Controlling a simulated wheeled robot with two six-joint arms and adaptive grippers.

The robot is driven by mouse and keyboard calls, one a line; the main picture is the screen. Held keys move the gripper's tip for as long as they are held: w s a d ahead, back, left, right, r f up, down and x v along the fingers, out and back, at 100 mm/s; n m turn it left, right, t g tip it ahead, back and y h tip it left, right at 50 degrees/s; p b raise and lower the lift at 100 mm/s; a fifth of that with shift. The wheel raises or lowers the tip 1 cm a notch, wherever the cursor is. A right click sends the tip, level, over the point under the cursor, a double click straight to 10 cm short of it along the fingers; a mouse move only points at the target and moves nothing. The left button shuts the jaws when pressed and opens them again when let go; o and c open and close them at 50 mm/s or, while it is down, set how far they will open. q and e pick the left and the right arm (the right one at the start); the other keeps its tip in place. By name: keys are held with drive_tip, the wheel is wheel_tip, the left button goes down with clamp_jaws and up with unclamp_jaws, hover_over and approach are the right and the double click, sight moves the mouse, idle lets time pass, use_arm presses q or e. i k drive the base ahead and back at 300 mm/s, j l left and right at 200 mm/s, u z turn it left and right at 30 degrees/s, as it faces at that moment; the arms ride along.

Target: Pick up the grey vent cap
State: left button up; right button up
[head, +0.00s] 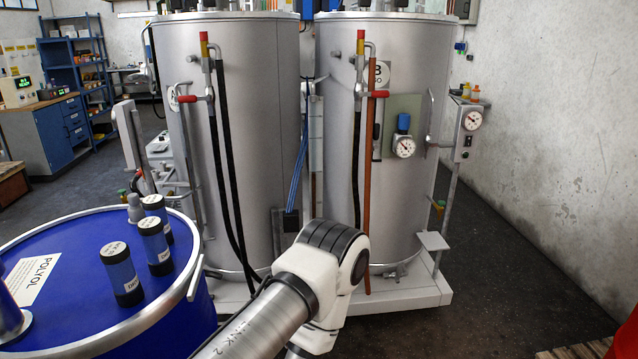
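A small grey piece with a narrow top, which looks like the vent cap (135,208), stands at the far edge of the blue drum's top, at the left of the head view. It is partly hidden by a dark blue cylinder (154,213) in front of it. The blue drum (75,240) has a metal rim and a white POLYOL label (31,280). Neither of my grippers is in the head view. A white and silver link of my arm crosses the lower middle, right of the drum.
Two tall silver tanks (245,130) (405,70) with hoses and gauges stand behind. The floor at right (520,280) is mostly clear.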

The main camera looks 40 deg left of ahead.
sight(136, 211)
drive_tip(key=i+l+u, duration=0.1)
drive_tip(key=i+l, duration=0.2)
drive_tip(key=i, duration=0.25)
drive_tip(key=i+l, duration=0.3)
drive_tip(key=i, duration=0.2)
drive_tip(key=i+u, duration=0.15)
drive_tip(key=u, duration=0.3)
drive_tip(key=i+j+u, duration=0.1)
drive_tip(key=u, duration=0.35)
drive_tip(key=i+l+u, duration=0.1)
drive_tip(key=i+u, duration=0.15)
drive_tip(key=u, duration=0.2)
drive_tip(key=i+l+u, duration=0.1)
drive_tip(key=u, duration=0.35)
drive_tip(key=i+l+u, duration=0.15)
drive_tip(key=u, duration=0.3)
drive_tip(key=i+l+u, duration=0.15)
drive_tip(key=u, duration=0.3)
